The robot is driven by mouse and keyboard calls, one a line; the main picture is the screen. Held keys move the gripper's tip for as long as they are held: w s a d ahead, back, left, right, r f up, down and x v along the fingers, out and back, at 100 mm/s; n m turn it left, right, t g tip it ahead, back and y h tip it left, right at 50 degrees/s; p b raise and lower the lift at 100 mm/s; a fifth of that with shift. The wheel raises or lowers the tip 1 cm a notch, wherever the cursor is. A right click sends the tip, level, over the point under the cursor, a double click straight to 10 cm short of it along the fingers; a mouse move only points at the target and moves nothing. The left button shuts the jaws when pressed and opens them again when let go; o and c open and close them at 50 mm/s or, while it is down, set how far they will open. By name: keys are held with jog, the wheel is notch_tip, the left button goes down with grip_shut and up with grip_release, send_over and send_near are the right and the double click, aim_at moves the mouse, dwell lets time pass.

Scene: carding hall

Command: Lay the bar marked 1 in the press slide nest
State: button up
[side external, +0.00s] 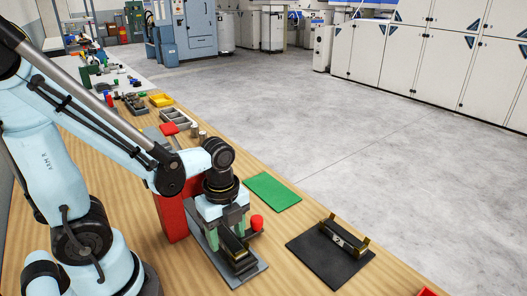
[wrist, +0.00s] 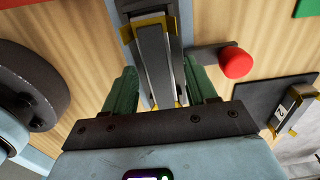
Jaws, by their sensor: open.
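My gripper (side external: 227,236) is low over the grey press slide (side external: 249,274), pointing down. In the wrist view its green fingers (wrist: 160,82) are spread open, one on each side of a grey bar (wrist: 153,60). That bar (side external: 234,246) lies lengthwise in the slide nest, between yellow end brackets (wrist: 150,22). Both fingers look apart from it. Its mark is not visible. A second bar (side external: 333,236), with a white label that seems to read 2, rests in a yellow-ended holder on a black plate (side external: 318,262) to the right.
A red button (side external: 257,222) stands close beside the slide. The red press body (side external: 171,216) is just left of my gripper. A green mat (side external: 271,192) lies behind. Trays and tools (side external: 175,116) crowd the far bench. Bare wood lies between slide and black plate.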

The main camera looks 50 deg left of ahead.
aim_at(226, 236)
jog(key=shift+r, duration=6.1)
jog(key=w+n+t, duration=0.1)
jog(key=n+t, duration=0.1)
jog(key=n, duration=0.4)
jog(key=w+n+t, duration=0.2)
jog(key=n, duration=0.4)
jog(key=w+f+n+t, duration=0.1)
jog(key=w+n+t, duration=0.1)
jog(key=n, duration=0.4)
jog(key=shift+w+t, duration=0.25)
jog(key=shift+t, duration=0.35)
